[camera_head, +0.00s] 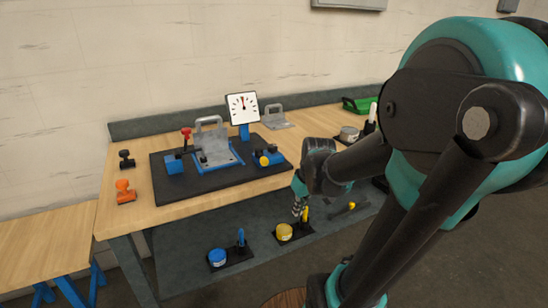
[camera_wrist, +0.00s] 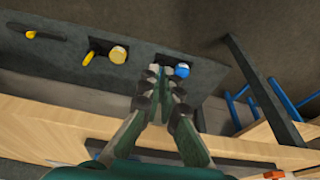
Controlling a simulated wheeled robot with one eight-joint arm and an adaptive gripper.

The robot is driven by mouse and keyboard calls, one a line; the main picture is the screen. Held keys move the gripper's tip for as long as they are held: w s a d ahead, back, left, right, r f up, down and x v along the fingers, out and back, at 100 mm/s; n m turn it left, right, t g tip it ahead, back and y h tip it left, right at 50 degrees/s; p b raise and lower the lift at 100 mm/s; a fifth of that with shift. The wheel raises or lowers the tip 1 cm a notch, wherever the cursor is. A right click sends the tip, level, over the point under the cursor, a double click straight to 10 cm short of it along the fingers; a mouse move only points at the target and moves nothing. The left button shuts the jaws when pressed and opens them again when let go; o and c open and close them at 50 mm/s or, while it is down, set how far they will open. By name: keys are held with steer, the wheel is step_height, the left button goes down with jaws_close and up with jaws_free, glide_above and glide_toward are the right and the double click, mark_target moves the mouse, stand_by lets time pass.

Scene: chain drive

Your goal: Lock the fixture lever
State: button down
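On the table's dark mat, a grey metal bracket with a handle (camera_head: 213,145) stands in a blue fixture (camera_head: 222,164). To its left a lever with a red knob (camera_head: 186,133) stands up from a blue block (camera_head: 175,164). To its right is another blue block with a yellow knob (camera_head: 264,161). I cannot tell which of these is the fixture lever, or whether either is locked. My gripper (camera_head: 298,207) hangs in front of the table's front edge, apart from both, pointing down. In the wrist view its fingers (camera_wrist: 159,73) show a narrow gap and hold nothing.
Below are a blue jar (camera_head: 217,257), a yellow jar (camera_head: 284,232) and brushes on dark trays. A dial gauge (camera_head: 242,107) stands behind the fixture. An orange-handled object (camera_head: 125,192) and a black one (camera_head: 127,159) lie left. A green tray (camera_head: 361,105) is far right.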

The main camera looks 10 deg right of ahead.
mark_target(261, 157)
steer(key=w+d+r+n+g+y, duration=0.2)
steer(key=w+d+r+n+y, duration=0.2)
steer(key=w+r+n, duration=0.9)
steer(key=w+r, duration=0.3)
steer(key=w, duration=0.3)
steer(key=shift+r+g, duration=0.4)
steer(key=shift+f, duration=0.1)
steer(key=x, duration=0.9)
steer(key=shift+a+f, duration=0.15)
steer(key=shift+f, duration=0.05)
steer(key=shift+a+r, duration=0.1)
steer(key=shift+a, duration=1.1)
steer(key=shift+a+r, duration=0.15)
steer(key=shift+a, duration=0.65)
